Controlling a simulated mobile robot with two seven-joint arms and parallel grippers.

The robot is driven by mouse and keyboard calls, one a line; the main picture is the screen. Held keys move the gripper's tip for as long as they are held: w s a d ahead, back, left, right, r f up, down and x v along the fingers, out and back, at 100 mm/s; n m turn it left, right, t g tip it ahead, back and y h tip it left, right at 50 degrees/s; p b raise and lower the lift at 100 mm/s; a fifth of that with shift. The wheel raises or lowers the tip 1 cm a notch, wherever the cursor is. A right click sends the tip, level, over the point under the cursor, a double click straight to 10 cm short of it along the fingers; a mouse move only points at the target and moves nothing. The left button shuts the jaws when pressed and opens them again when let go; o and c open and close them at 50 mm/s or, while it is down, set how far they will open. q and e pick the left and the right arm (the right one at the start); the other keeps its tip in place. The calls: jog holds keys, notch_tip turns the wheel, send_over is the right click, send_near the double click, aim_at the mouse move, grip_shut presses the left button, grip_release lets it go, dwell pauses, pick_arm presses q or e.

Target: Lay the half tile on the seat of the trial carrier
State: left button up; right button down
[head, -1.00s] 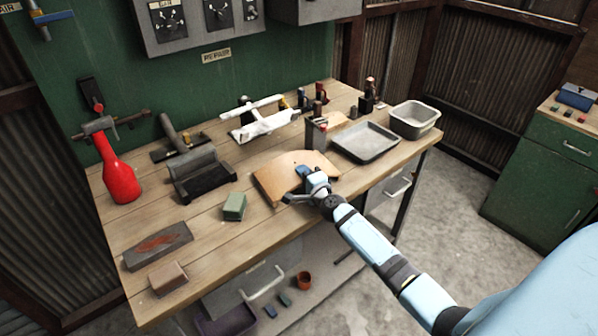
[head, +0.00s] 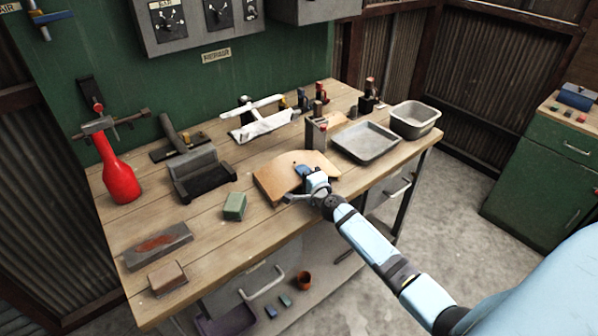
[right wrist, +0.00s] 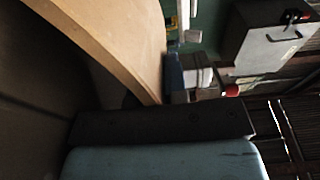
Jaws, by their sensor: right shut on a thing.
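The half tile appears to be the tan slab (head: 275,178) with a curved far edge, at the middle of the bench. My right gripper (head: 305,186) is shut on its near right edge; the fingertips are partly hidden. In the right wrist view the slab (right wrist: 120,40) fills the upper left, its edge meeting a dark finger. The dark grey piece with a raised back and a flat front ledge (head: 205,185), left of the slab, looks like the trial carrier. Its ledge looks empty. My left gripper is not in view.
A grey tray (head: 366,157) and a deeper metal pan (head: 415,121) are to the right. A white frame (head: 262,125) stands behind.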

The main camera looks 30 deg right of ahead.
jog(key=shift+r, duration=0.15)
jog(key=shift+r+p, duration=2.45)
jog(key=shift+r, duration=0.05)
